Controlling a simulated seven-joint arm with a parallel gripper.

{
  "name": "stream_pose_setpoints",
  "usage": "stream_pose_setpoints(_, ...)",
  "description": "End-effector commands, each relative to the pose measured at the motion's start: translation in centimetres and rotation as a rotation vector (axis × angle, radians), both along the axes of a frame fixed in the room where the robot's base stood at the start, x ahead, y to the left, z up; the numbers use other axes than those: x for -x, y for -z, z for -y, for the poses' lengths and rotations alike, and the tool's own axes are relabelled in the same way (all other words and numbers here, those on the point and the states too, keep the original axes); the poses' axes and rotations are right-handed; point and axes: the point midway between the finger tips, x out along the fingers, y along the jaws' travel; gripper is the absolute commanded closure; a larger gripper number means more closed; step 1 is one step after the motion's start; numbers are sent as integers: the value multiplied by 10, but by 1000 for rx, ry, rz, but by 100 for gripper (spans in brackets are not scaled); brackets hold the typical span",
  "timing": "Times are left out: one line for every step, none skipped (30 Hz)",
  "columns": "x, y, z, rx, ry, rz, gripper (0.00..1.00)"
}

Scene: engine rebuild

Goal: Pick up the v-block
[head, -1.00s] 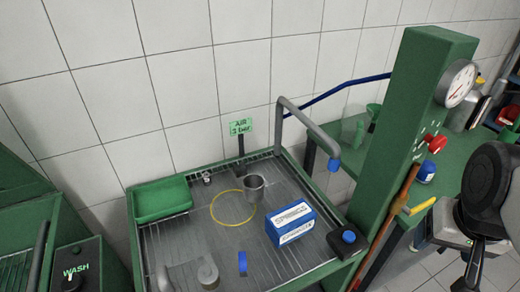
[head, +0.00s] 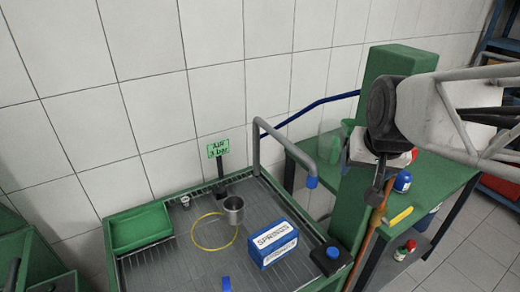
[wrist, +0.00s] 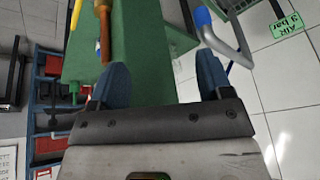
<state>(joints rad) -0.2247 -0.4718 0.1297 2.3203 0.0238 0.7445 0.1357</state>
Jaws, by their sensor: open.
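I cannot pick out a v-block for certain in either view. My gripper (head: 374,192) hangs in the head view in front of the green post, high above the right side of the wash tray. It shows in the wrist view (wrist: 162,78) with its two blue fingers spread wide and nothing between them. A green surface lies beyond the fingers there.
The wire-floored tray (head: 190,262) holds a blue-and-white SPRINGS box (head: 272,245), a metal cup (head: 234,210), a yellow ring (head: 194,236) and a green bin (head: 141,228). A bent grey pipe (head: 256,150) and the green post (head: 398,60) rise beside it.

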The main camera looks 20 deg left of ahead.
Motion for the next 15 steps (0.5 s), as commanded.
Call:
stream_pose_setpoints(-11,-3,-14,-8,-15,11,28)
stream_pose_setpoints(-17,-6,-21,-14,-21,20,28)
stream_pose_setpoints(-25,-8,-32,-21,-30,29,28)
stream_pose_setpoints(-31,-10,-40,-26,-37,36,28)
stream_pose_setpoints(-37,-12,-48,-31,-45,43,28)
stream_pose_setpoints(-45,-13,-59,-35,-57,51,28)
stream_pose_setpoints(-51,-15,-68,-37,-68,56,28)
stream_pose_setpoints(-56,-16,-77,-37,-80,61,28)
stream_pose_setpoints(-63,-16,-89,-35,-99,66,28)
stream_pose_setpoints(-68,-16,-98,-31,-115,68,28)
stream_pose_setpoints(-73,-15,-106,-24,-132,69,28)
stream_pose_setpoints(-79,-13,-118,-9,-161,68,28)
stream_pose_setpoints(-83,-11,-127,3,-184,66,28)
stream_pose_setpoints(-87,-8,-135,19,-208,63,28)
stream_pose_setpoints(-92,-4,-144,44,-244,58,28)
